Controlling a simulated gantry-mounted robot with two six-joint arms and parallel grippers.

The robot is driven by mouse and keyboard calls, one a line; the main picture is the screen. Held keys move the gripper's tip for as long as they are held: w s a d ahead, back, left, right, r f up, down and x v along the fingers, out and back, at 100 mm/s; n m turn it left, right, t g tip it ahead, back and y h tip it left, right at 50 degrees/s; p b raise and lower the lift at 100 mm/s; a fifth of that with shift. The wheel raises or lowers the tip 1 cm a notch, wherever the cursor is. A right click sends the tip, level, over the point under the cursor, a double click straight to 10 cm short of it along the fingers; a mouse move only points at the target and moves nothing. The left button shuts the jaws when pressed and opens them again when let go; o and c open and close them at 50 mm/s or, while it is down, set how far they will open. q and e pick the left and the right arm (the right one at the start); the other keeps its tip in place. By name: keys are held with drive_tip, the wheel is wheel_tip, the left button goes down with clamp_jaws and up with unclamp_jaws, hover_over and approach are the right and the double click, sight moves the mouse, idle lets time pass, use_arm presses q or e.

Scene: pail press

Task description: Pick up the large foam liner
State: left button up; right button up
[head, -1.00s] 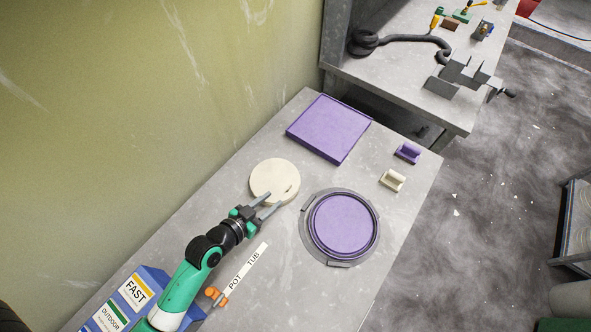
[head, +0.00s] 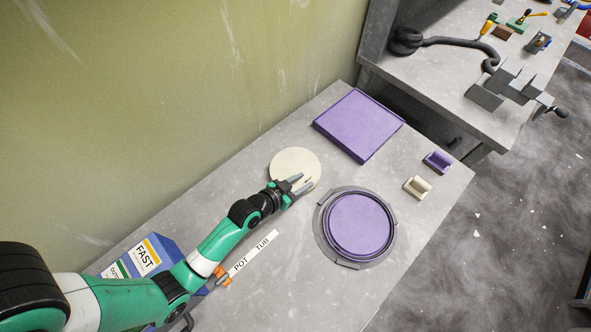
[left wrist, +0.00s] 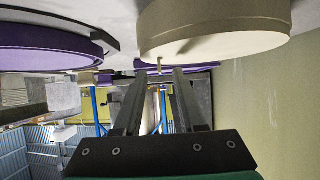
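A thick round cream disc (head: 290,164) lies flat on the grey bench; it looks like a foam liner. It also shows at the top of the left wrist view (left wrist: 215,25), with a small pale tab (left wrist: 170,54) at its edge. My left gripper (head: 307,181) is at the disc's near right edge, its two fingers apart, with the tab near the gap. I cannot tell whether the fingers touch it. A round purple disc (head: 358,223) sits inside a grey ring fixture (head: 325,247) to the right. My right gripper is not in view.
A square purple slab (head: 358,125) lies behind the disc. Small purple (head: 437,161) and cream (head: 417,187) blocks are at the right. A POT/TUB label strip (head: 253,254) and blue box (head: 150,255) are in front. A second bench (head: 455,90) stands behind.

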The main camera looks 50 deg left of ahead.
use_arm(q)
drive_tip(key=shift+x, duration=1.1)
clamp_jaws()
drive_tip(key=shift+r, duration=0.1)
drive_tip(key=shift+r, duration=0.5)
wheel_tip(320, 180, up, 3)
drive_tip(key=shift+f+p, duration=0.1)
drive_tip(key=shift+p, duration=0.75)
drive_tip(key=s+d+r+p, duration=0.4)
drive_tip(key=s+d+r, duration=0.5)
drive_tip(key=s, duration=0.1)
drive_tip(key=shift+d, duration=0.35)
